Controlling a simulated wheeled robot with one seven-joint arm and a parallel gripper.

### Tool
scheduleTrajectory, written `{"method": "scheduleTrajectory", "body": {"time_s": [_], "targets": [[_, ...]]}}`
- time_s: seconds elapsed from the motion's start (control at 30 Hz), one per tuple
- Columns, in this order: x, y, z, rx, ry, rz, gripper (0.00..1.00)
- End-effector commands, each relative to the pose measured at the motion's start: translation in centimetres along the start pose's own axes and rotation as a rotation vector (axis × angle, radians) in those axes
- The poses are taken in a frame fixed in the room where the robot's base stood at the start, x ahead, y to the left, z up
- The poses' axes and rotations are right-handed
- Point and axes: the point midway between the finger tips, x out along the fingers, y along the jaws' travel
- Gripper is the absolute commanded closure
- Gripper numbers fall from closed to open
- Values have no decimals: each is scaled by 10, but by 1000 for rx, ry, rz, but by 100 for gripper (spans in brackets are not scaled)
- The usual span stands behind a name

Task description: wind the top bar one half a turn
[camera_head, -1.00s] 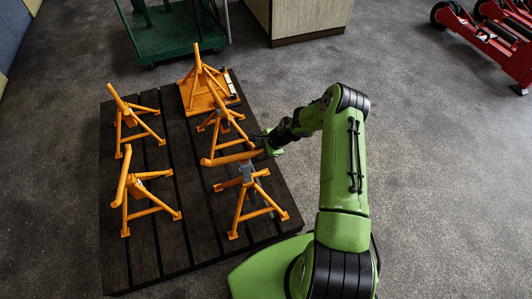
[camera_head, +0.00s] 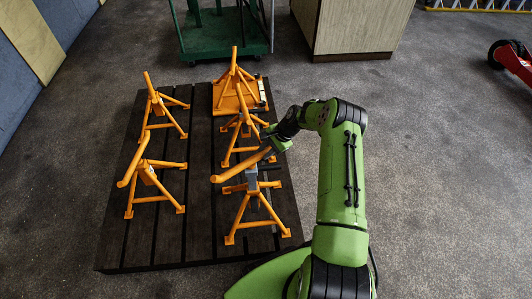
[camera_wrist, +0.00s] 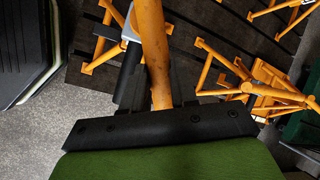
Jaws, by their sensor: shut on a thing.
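The orange top bar (camera_head: 237,169) lies across the grey head (camera_head: 252,178) of the front right orange jack stand (camera_head: 243,210). It slants, with its free end to the left and nearer the front. My gripper (camera_head: 268,152) is shut on the bar's right end. In the wrist view the bar (camera_wrist: 152,45) runs between the two dark fingers of my gripper (camera_wrist: 158,92). The grey head (camera_wrist: 128,32) shows just left of the bar there. The gripped end is partly hidden by my gripper.
The stands are on a dark slatted platform (camera_head: 115,245). Other orange stands are at the left (camera_head: 155,180), the back left (camera_head: 162,108) and close behind my gripper (camera_head: 240,125). A green trolley (camera_head: 225,38) and a cabinet (camera_head: 350,28) are behind. Floor at right (camera_head: 450,180) is clear.

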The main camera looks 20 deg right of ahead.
Motion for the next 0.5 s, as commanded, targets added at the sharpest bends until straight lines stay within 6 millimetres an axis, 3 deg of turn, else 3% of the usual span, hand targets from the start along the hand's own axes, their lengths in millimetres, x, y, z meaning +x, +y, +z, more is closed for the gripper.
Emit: {"method": "scheduleTrajectory", "body": {"time_s": [0.4,0.43,0.5], "targets": [[3,3,-2,-1,0,10,100],[3,3,-2,0,0,10,71],[3,3,-2,-1,0,10,60]]}}
